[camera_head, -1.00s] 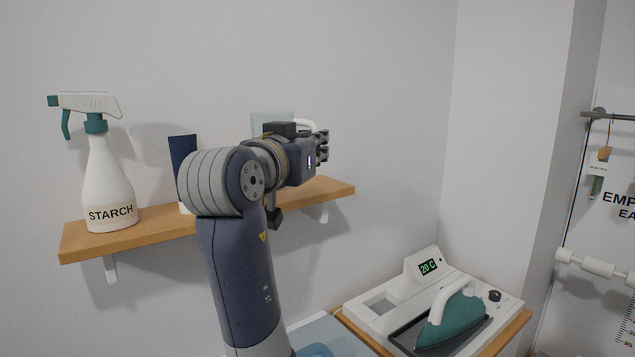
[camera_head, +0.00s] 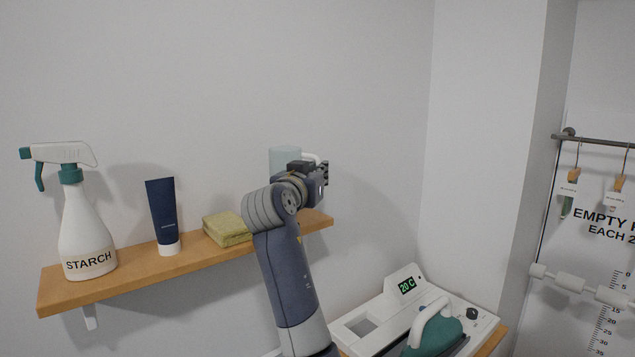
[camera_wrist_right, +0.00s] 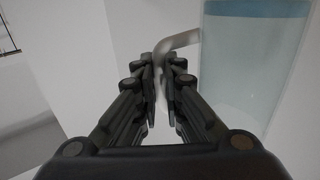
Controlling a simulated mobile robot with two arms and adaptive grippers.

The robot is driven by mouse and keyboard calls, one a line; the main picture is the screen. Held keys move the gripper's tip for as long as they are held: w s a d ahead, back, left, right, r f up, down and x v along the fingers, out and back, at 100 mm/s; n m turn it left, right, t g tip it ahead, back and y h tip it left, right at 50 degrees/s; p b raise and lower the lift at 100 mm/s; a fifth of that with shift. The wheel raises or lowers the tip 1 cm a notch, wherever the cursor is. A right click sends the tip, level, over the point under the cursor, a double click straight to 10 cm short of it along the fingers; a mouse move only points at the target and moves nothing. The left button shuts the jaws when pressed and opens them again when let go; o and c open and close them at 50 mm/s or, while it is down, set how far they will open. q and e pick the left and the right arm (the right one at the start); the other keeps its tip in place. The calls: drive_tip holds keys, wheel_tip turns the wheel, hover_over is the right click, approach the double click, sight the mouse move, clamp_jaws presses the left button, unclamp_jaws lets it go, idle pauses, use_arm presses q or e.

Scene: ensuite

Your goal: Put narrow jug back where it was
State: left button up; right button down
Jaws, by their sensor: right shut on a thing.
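The narrow jug (camera_head: 284,156) is a pale, see-through teal vessel with a white handle (camera_head: 311,157). In the head view it shows behind my right gripper (camera_head: 322,174), over the right end of the wooden shelf (camera_head: 170,268). The gripper hides its lower part, so I cannot tell whether it touches the shelf. In the right wrist view the jug (camera_wrist_right: 250,75) fills the right side, with a blue band near its top. The fingers (camera_wrist_right: 162,85) are shut on its handle (camera_wrist_right: 180,42). My left gripper is not in view.
On the shelf stand a starch spray bottle (camera_head: 88,225), a dark blue tube (camera_head: 163,212) and a folded yellow cloth (camera_head: 228,229). Below right are a white station reading 20 C (camera_head: 405,285) and a teal iron (camera_head: 440,335). A rail (camera_head: 600,141) with hanging tags is at the right.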

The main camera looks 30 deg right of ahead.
drive_tip(key=shift+f, duration=0.2)
drive_tip(key=shift+f+p, duration=0.8)
drive_tip(key=shift+f, duration=0.65)
drive_tip(key=shift+f, duration=0.2)
drive_tip(key=c, duration=1.7)
unclamp_jaws()
